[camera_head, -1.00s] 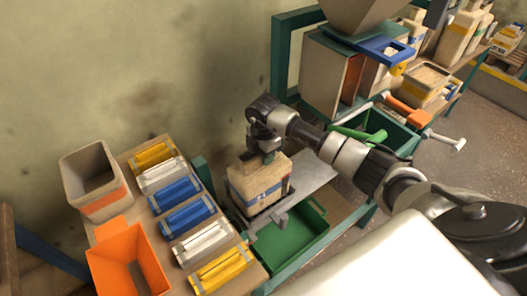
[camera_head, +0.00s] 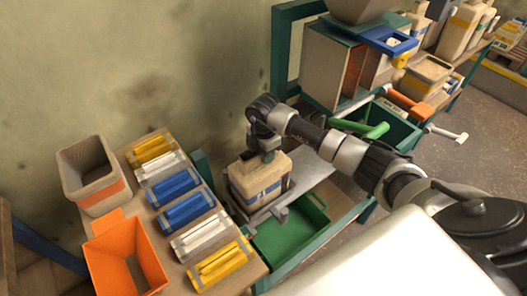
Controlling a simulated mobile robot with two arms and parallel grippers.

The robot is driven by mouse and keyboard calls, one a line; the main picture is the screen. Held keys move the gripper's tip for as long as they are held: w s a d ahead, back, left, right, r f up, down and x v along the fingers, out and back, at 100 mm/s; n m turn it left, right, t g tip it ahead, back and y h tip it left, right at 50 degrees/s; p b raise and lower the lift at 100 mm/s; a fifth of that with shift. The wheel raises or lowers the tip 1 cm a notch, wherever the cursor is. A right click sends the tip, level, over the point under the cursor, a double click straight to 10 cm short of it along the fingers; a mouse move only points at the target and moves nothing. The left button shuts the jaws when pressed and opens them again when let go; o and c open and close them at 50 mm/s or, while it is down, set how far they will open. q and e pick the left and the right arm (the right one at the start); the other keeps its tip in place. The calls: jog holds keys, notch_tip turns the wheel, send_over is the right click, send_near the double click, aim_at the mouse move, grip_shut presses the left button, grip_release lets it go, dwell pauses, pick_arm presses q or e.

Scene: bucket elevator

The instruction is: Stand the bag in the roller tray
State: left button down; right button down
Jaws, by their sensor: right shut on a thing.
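The bag (camera_head: 258,184) is a tan block-shaped sack with a blue and white label. It stands upright at the left end of the grey metal platform (camera_head: 308,172), in or on a dark low-edged tray (camera_head: 262,205) that I take for the roller tray; its rollers are hidden. My right gripper (camera_head: 267,156) is shut on the bag's top from above, with its fingertips partly hidden. Whether the bag's base fully rests on the tray cannot be told. My left gripper is not in view.
A green bin (camera_head: 292,238) sits below the platform. At left, a wooden table holds several yellow, white and blue packets (camera_head: 187,208), a beige bucket (camera_head: 92,175) and an orange bin (camera_head: 125,262). A green-handled tool (camera_head: 362,128) lies by another green bin behind my arm.

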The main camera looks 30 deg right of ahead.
jog(key=shift+f, duration=0.3)
jog(key=c, duration=0.6)
grip_release()
jog(key=shift+c, duration=0.2)
notch_tip(320, 180, up, 11)
jog(key=shift+f+b, duration=0.1)
jog(key=shift+b, duration=0.35)
